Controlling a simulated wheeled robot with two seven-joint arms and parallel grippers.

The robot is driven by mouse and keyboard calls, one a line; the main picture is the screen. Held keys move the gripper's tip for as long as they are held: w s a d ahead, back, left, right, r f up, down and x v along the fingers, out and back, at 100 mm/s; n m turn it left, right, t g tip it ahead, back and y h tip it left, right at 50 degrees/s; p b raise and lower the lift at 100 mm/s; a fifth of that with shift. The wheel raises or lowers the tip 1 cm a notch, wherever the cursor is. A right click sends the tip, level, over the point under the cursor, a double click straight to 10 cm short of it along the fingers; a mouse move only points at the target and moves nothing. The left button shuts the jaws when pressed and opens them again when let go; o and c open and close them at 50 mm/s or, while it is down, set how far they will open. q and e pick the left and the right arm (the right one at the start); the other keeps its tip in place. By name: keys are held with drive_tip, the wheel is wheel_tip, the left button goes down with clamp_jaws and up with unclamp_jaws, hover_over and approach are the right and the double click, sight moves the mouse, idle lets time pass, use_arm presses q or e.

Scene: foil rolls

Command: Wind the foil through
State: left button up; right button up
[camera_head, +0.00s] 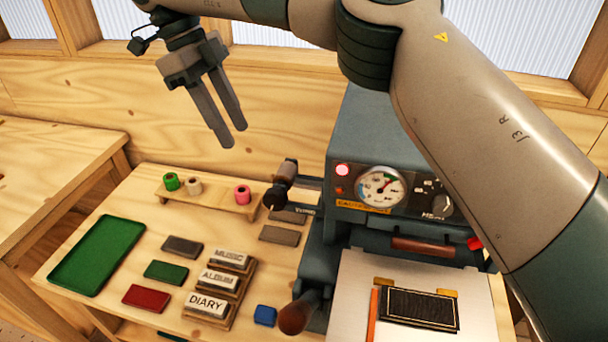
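Three small spools, green (171,181), cream (194,186) and pink (243,195), sit on a low wooden rack (217,202). A grey-blue press (380,140) stands right of the rack, with a gauge (381,186) and a lit red lamp. A dark cylinder with a brownish end (284,183) juts from the press's left side; I cannot tell whether it carries foil. My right gripper (234,137) is above and behind the rack, pointing down, with its fingers apart and nothing between them. My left gripper is not in view.
A green tray (97,254) lies at the left of the table. Several coloured blocks and stamps marked MUSIC, ALBUM and DIARY (208,304) lie in front of the rack. A black cover (420,309) lies on the press's pale bed. My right arm covers the upper right.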

drive_tip(key=shift+s+d+r, duration=0.15)
drive_tip(key=shift+d+r, duration=0.25)
drive_tip(key=shift+r, duration=0.1)
drive_tip(key=shift+f, duration=0.1)
drive_tip(key=p, duration=0.6)
approach(273, 191)
drive_tip(key=x, duration=0.9)
drive_tip(key=shift+d+f, duration=0.2)
drive_tip(key=shift+f, duration=0.15)
drive_tip(key=shift+d+f, duration=0.1)
drive_tip(key=shift+f, duration=0.3)
